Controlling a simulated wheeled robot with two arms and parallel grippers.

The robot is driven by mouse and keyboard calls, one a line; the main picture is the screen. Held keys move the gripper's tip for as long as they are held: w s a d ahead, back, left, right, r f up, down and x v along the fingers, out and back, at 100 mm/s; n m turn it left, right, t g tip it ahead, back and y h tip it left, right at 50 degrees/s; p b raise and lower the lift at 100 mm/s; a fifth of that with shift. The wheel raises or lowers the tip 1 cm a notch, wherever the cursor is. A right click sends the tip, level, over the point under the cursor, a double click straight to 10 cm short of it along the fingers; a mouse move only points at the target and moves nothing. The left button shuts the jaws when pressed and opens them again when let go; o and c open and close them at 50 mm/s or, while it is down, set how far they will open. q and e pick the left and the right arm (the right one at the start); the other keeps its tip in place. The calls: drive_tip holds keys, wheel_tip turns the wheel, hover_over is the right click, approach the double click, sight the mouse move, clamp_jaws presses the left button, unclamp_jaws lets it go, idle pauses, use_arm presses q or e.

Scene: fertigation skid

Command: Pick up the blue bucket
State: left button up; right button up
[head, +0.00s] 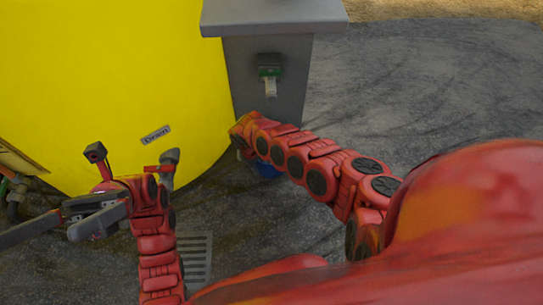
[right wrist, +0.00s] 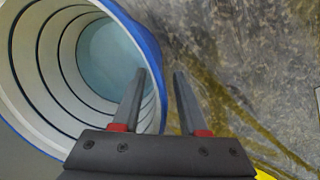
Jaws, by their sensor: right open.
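The blue bucket (head: 267,170) stands on the ground by the grey pedestal, mostly hidden behind my right arm in the head view. In the right wrist view I look into its pale ribbed inside, and its blue rim (right wrist: 150,45) is close. My right gripper (right wrist: 160,75) is open and empty. Its left finger overlaps the bucket's mouth and its right finger is over bare ground, with the rim showing between them. I cannot tell how deep they reach. My left gripper (head: 95,218) is at the left of the head view, away from the bucket; its jaw opening is unclear.
A large yellow tank (head: 105,70) with a Drain label fills the upper left. A valve (head: 168,162) sticks out at its base. The grey pedestal (head: 268,75) stands close behind the bucket. A floor grate (head: 196,255) lies in front. The ground (head: 430,90) at right is clear.

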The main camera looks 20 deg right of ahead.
drive_tip(key=shift+f, duration=0.15)
clamp_jaws()
idle(1.4)
